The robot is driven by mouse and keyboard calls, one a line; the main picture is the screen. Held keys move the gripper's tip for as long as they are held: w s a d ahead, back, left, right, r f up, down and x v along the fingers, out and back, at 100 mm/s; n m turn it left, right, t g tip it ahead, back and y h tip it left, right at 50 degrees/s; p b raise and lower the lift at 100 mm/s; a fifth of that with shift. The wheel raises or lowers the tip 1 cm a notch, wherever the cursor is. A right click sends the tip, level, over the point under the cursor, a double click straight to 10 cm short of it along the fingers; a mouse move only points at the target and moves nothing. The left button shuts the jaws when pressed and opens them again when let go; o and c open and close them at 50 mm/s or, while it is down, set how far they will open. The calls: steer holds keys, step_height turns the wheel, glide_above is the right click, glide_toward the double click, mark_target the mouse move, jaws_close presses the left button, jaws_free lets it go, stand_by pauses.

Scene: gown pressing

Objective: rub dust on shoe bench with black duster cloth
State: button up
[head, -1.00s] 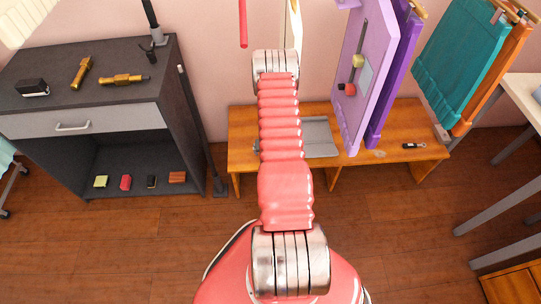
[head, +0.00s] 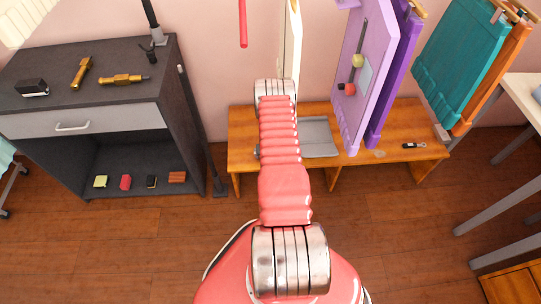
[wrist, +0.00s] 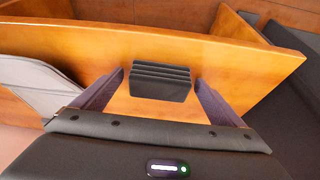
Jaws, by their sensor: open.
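The shoe bench (head: 345,116) is the low wooden bench against the wall; its wood also fills much of the wrist view (wrist: 60,38). A small pale patch, perhaps the dust, lies on its top (head: 379,153) right of the purple boards. In the wrist view a dark, layered block, which looks like the folded black duster cloth (wrist: 160,82), is between the two fingers of my gripper (wrist: 160,84). The fingers are apart, with gaps on both sides of the block.
A grey dustpan (head: 318,137) lies on the bench beside my arm. A dark cabinet (head: 110,90) stands left. Floor ahead of the bench is clear.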

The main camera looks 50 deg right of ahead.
steer(key=shift+c, duration=0.2)
steer(key=c, duration=1)
steer(key=o, duration=0.7)
steer(key=shift+r, duration=0.4)
steer(key=shift+r, duration=0.4)
steer(key=shift+c, duration=0.8)
steer(key=c, duration=0.7)
